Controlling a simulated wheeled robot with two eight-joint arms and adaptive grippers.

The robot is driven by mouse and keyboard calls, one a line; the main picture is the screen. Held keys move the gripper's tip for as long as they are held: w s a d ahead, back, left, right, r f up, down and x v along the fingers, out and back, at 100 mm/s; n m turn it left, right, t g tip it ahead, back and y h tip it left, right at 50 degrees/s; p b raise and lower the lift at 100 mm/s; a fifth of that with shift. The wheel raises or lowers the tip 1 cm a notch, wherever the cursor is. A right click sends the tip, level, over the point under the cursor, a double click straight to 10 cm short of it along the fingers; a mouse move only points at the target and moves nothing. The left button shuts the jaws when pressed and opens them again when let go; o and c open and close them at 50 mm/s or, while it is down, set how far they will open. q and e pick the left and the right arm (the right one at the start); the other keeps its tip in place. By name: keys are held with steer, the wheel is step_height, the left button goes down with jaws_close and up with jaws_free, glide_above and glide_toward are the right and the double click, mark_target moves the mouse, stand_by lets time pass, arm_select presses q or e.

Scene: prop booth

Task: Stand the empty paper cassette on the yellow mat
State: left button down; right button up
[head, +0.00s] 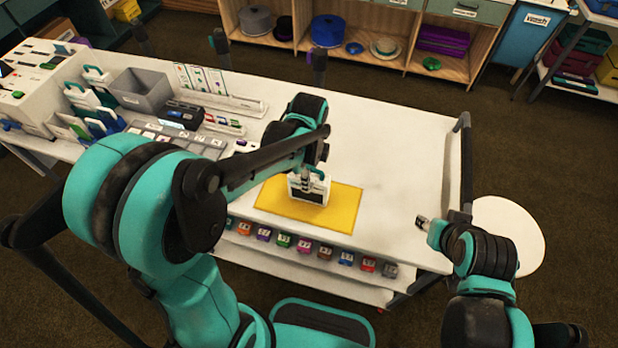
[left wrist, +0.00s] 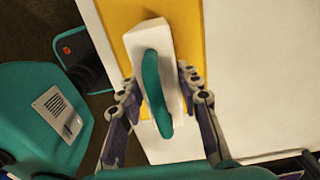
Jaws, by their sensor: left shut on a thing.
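The paper cassette (head: 318,190) is a white, flat box with a dark face, upright over the yellow mat (head: 343,208) on the white table. My left gripper (head: 307,177) is at its top, shut on it. In the left wrist view the white cassette (left wrist: 148,38) with its teal handle is between the fingers of my left gripper (left wrist: 160,92), with the yellow mat (left wrist: 117,15) behind it. I cannot tell whether its bottom edge touches the mat. My right gripper (head: 424,222) is by the table's right edge, away from the cassette; its fingers are too small to read.
A grey bin (head: 140,92), a white machine (head: 40,85) and other handled cassettes crowd the table's left end. Small coloured blocks (head: 303,246) line a lower shelf at the front. The tabletop right of the mat is clear. A round white top (head: 508,237) stands at right.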

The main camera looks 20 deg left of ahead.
arm_select(q)
steer(key=c, duration=1.1)
jaws_free()
steer(key=shift+f, duration=0.1)
steer(key=shift+o, duration=0.2)
step_height(320, 180, up, 11)
steer(key=p, duration=0.3)
steer(key=shift+p, duration=0.3)
steer(key=shift+s+r, duration=0.15)
steer(key=shift+r, duration=0.55)
steer(key=s+a+n+t, duration=0.2)
steer(key=s+n, duration=0.3)
steer(key=n, duration=0.4)
steer(key=s+a+n+t, duration=0.2)
steer(key=s+n+t, duration=0.3)
steer(key=n, duration=0.4)
steer(key=shift+a+r, duration=0.35)
